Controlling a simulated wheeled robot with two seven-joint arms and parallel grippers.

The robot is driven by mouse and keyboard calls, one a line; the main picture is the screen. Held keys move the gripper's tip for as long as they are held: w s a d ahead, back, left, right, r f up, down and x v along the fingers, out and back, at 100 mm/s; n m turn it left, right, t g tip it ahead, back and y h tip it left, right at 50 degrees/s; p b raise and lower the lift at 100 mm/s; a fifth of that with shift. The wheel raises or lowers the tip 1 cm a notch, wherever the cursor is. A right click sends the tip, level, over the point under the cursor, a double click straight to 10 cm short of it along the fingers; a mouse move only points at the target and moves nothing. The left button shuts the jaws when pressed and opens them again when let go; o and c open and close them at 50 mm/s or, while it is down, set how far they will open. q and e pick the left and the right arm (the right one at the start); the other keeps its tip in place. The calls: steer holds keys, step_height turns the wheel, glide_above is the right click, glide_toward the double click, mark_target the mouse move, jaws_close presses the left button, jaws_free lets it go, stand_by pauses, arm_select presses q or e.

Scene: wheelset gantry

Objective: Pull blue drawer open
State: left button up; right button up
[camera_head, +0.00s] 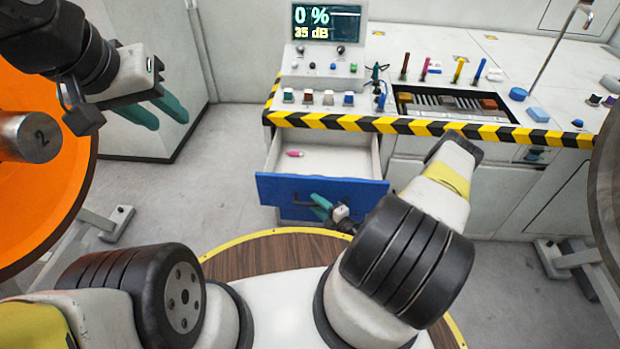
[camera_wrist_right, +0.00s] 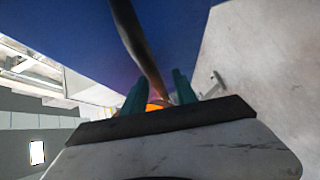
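The blue drawer (camera_head: 285,190) stands pulled out from the white workbench, and a small pink object (camera_head: 294,154) lies inside it. My right gripper (camera_head: 320,206) is at the dark handle (camera_head: 302,197) on the drawer's blue front. In the right wrist view the handle (camera_wrist_right: 140,45) runs between the two green fingers (camera_wrist_right: 158,92), which stand apart with a visible gap beside the bar. Firm contact cannot be made out. My left gripper (camera_head: 166,115) is open and empty at the upper left, away from the drawer.
The bench has a yellow-black striped edge (camera_head: 430,127), a control panel with a display (camera_head: 327,24), and several coloured tools. Large round orange (camera_head: 50,190) and grey parts flank me. Grey floor (camera_head: 160,190) is clear left of the drawer.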

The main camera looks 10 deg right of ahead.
steer(key=v, duration=0.7)
steer(key=shift+s+d, duration=0.15)
steer(key=shift+s, duration=0.2)
